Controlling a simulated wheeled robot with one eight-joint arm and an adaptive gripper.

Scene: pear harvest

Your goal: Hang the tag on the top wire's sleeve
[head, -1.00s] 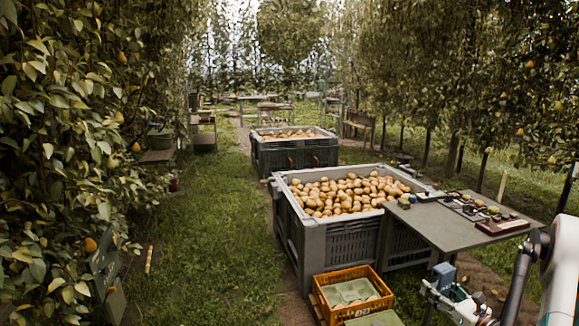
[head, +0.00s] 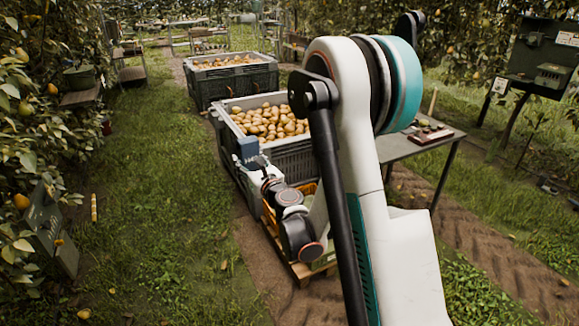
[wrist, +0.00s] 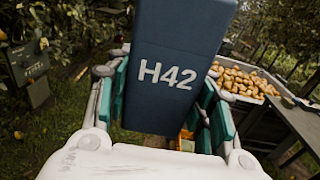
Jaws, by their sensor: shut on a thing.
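The tag (wrist: 180,60) is a blue block with "H42" in white letters. It fills the upper middle of the wrist view, upright and slightly tilted. My gripper (wrist: 170,108) is shut on its lower part, with green-padded fingers on both sides. In the head view the tag (head: 248,149) shows small, above my gripper (head: 257,163), in front of the near pear bin. I cannot make out the top wire or its sleeve in either view. My raised arm covers the middle of the head view and hides part of the bin and table.
A grey bin of pears (head: 223,125) stands behind the gripper, with a second bin (head: 233,89) beyond. A table (head: 447,143) is at the right. A dark green panel (head: 57,238) stands at the left by the foliage.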

